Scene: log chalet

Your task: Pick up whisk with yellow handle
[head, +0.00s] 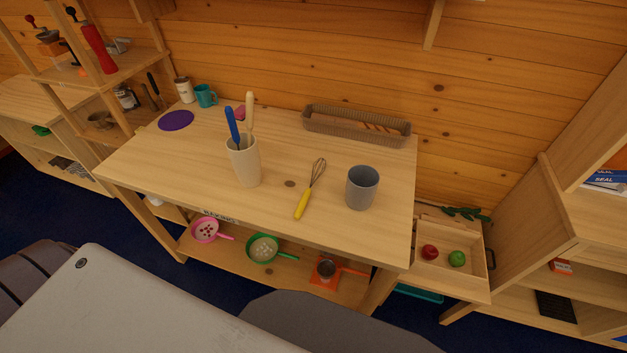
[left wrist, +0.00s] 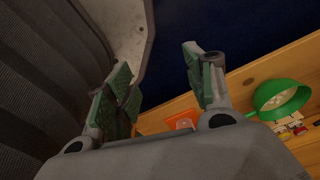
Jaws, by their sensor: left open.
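The whisk with the yellow handle (head: 302,204) lies on the wooden table (head: 200,150). Its handle points toward the front edge and its wire head (head: 318,172) points to the back. It lies between a cream utensil cup (head: 245,165) and a grey cup (head: 361,188), apart from both. My left gripper (left wrist: 165,85) shows in the left wrist view with its green-padded fingers spread and nothing between them. The whisk is not in the left wrist view. Neither gripper shows in the head view.
The cream cup holds a blue-handled and a wooden-handled utensil. A long basket (head: 355,125) stands at the table's back. A green colander (head: 264,248) and a pink one (head: 206,231) sit on the lower shelf. A drawer box (head: 455,280) with fruit stands at right.

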